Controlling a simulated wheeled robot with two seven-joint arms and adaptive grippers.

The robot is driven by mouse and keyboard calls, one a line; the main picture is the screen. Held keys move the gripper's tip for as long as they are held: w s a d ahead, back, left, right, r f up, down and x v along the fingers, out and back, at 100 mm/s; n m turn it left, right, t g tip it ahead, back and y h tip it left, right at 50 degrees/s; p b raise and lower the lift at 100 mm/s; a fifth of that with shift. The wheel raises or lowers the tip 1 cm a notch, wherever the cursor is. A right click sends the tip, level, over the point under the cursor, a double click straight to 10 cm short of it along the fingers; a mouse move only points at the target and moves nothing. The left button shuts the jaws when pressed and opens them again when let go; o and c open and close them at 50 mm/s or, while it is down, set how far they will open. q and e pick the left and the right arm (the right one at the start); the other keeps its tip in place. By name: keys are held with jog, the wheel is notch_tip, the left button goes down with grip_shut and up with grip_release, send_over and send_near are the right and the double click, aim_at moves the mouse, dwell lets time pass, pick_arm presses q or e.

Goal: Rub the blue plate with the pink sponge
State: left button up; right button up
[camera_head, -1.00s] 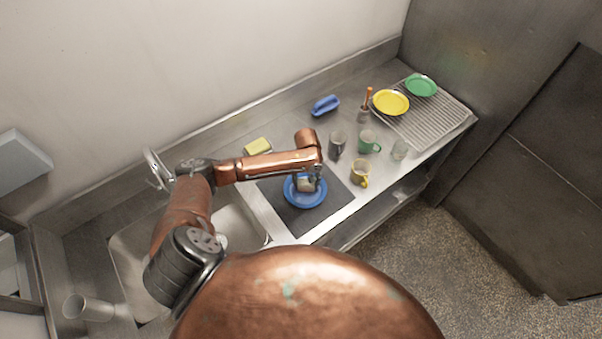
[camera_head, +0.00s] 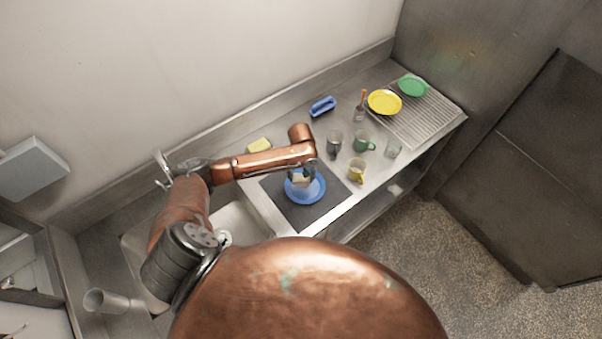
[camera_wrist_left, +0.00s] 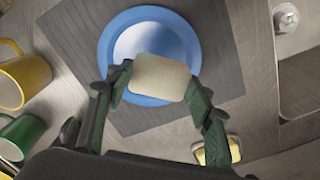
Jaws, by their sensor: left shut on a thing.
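The blue plate (camera_head: 316,191) lies on a dark mat on the steel counter. It also shows in the left wrist view (camera_wrist_left: 112,48). My left gripper (camera_head: 301,172) is shut on a pale, cream to faintly pinkish sponge (camera_head: 299,180), which I take as the pink sponge. In the left wrist view, the two fingers of this gripper hold the sponge (camera_wrist_left: 160,77) by its ends, over the near part of the plate. I cannot tell whether the sponge touches the plate. The sponge hides part of the plate. My right gripper is not in view.
A yellow sponge (camera_head: 259,145) and a blue brush (camera_head: 322,106) lie toward the wall. Mugs (camera_head: 363,141) and glasses stand right of the dark mat (camera_head: 335,187). Yellow (camera_head: 384,102) and green plates sit on the drainboard (camera_head: 431,116). The sink (camera_head: 237,222) is left.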

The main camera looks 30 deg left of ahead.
pick_arm(q)
jog(key=shift+r, duration=0.8)
